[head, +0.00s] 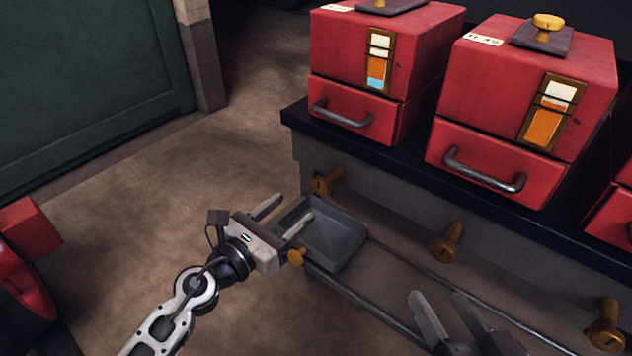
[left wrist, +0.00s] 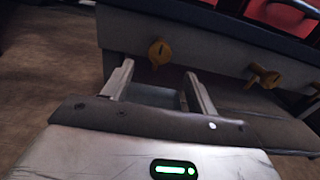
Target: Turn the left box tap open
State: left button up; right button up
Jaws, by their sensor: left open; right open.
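The left box tap (head: 325,182) is a brass tap on the grey bench front, below the left red box (head: 350,95). It shows in the left wrist view (left wrist: 158,52) just beyond my fingertips, with a dark slot on its round face. My left gripper (head: 286,211) is open and empty, in front of and below the tap and apart from it. In the left wrist view its two fingers (left wrist: 159,70) point toward the tap. My right gripper (head: 437,296) is open and empty at the bottom of the head view, in front of the middle tap (head: 447,242).
A grey square tray (head: 335,243) lies below the left tap, partly behind my left gripper. A rail runs right from it. Another red box (head: 525,95) and a right tap (head: 607,325) are along the bench. Red equipment stands at far left (head: 25,240).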

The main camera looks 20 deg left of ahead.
aim_at(319, 187)
pick_arm(q)
jog(key=x, duration=0.8)
jog(key=shift+w+d+f, duration=0.1)
jog(key=shift+w, duration=0.15)
jog(key=c, duration=1)
